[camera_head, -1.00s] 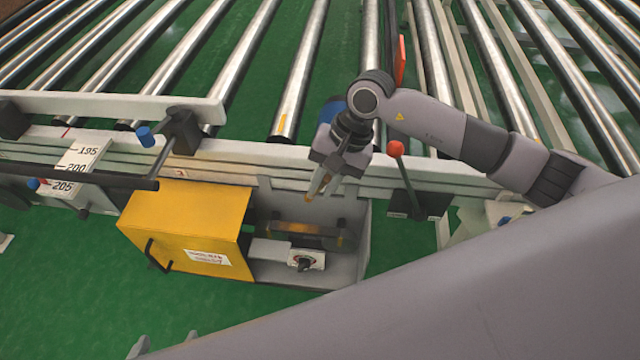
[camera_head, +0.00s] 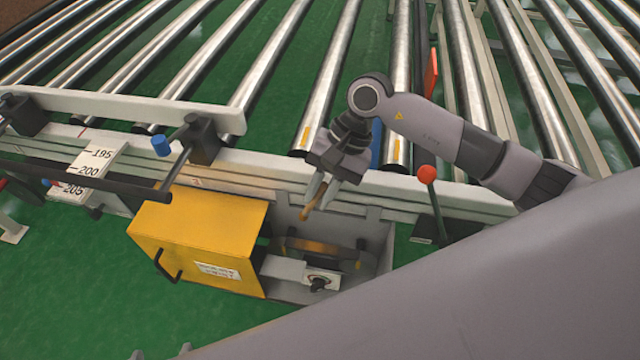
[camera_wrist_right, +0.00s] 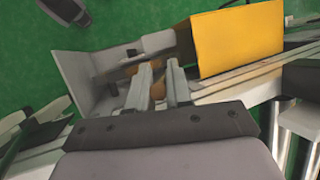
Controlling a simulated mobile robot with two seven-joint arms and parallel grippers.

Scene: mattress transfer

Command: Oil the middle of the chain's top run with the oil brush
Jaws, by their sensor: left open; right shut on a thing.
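My right gripper (camera_head: 315,192) is shut on the oil brush, whose brownish tip (camera_head: 303,214) points down over the open housing. In the right wrist view the brush (camera_wrist_right: 158,90) shows between the two fingers. The chain (camera_head: 322,247) is a brownish band running left to right inside the housing (camera_head: 376,245). The brush tip appears above the chain's left part; whether they touch I cannot tell. The fingers partly hide the chain in the right wrist view. Only the fingertips of my left gripper (camera_head: 161,352) show at the bottom edge of the head view; they are apart and empty.
A yellow cover (camera_head: 205,235) with a black handle stands open left of the chain. A knob (camera_head: 320,283) sits in front of it. A red-ball lever (camera_head: 427,173) stands to the right. Metal rollers and a white rail lie behind.

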